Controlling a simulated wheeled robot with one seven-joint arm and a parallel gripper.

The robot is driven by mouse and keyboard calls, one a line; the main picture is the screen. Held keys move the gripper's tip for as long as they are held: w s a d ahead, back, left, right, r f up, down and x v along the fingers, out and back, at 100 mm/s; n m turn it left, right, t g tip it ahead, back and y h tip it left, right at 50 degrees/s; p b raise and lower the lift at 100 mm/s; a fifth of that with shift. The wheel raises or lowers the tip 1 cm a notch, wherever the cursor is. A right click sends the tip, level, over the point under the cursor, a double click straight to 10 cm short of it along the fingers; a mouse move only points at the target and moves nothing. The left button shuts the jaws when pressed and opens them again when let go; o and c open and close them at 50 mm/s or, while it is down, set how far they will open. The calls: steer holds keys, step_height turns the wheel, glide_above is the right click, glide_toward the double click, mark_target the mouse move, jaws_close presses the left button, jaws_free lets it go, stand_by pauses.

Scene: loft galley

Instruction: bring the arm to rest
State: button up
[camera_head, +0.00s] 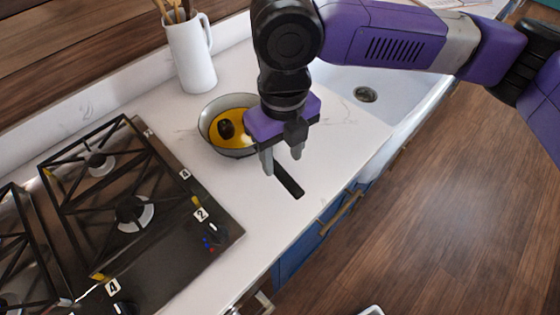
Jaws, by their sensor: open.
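My arm reaches in from the right, above the white counter (345,150). My gripper (282,160) points down with its two fingers apart. A short black bar-shaped object (289,182) shows just below the fingertips, over the counter near its front edge. I cannot tell whether a finger touches it. A grey bowl (207,112) with yellow contents, a dark round item and a pale item stands just left of my gripper, which hides part of its right side.
A black gas hob (165,245) with numbered knobs is at the left. A white jug (192,58) with wooden utensils stands by the back wall. A sink (345,82) with a drain lies behind my arm. Blue cabinets (298,252) drop to open wooden floor (430,220).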

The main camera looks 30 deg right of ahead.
steer(key=shift+r, duration=0.35)
